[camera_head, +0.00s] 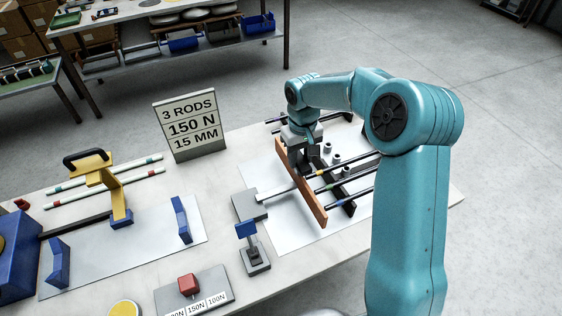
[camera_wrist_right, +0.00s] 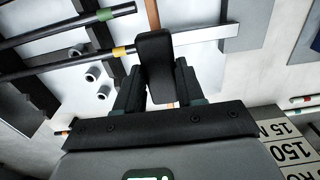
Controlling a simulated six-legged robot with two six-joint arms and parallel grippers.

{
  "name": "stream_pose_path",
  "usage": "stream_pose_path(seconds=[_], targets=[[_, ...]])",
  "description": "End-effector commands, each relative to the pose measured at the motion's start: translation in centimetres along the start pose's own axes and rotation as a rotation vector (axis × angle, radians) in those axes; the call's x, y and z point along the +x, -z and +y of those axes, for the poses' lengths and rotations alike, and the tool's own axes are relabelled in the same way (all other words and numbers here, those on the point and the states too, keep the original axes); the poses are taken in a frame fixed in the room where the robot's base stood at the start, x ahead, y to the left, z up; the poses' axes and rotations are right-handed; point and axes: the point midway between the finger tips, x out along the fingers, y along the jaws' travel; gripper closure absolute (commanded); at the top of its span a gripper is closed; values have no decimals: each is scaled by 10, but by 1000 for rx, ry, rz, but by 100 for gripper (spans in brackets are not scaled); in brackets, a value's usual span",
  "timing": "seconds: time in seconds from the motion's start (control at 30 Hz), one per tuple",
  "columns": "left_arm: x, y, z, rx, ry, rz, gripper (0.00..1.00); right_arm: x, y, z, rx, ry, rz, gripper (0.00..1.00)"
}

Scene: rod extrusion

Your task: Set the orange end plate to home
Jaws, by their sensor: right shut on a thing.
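The orange end plate (camera_head: 312,198) stands upright on a white sheet, running diagonally beside a dark frame with black rods. My right gripper (camera_head: 302,150) reaches down at the plate's far end and is shut on it. In the right wrist view, the gripper (camera_wrist_right: 156,85) fingers close around a dark block that hides the contact, and an orange strip of the plate (camera_wrist_right: 152,14) shows beyond. A pale flat bar (camera_head: 276,190) runs from a grey block (camera_head: 249,205) to the plate. My left gripper is not in view.
Black rods with coloured bands (camera_head: 350,165) lie right of the plate, near several small grey cylinders (camera_head: 327,148). A sign (camera_head: 190,125) reads 3 rods, 150 N, 15 mm.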

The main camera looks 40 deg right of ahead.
Motion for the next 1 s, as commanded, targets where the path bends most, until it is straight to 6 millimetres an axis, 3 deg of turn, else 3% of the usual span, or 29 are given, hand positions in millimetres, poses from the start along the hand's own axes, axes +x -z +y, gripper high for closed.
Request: stream_pose_path(seconds=[0.1, 0.4, 0.43, 0.5, 0.83, 1.0], targets=[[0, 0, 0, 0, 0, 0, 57, -1, 2, 12, 3, -1, 9, 100], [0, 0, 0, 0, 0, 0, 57, -1, 2, 13, 0, -1, 12, 100], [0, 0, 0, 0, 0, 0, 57, -1, 2, 13, 0, -1, 12, 55], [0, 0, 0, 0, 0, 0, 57, -1, 2, 13, 0, -1, 11, 36], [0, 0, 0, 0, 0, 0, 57, -3, 1, 12, 0, 0, 7, 36], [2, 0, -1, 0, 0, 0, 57, -28, 2, 12, -1, -1, 11, 36]])
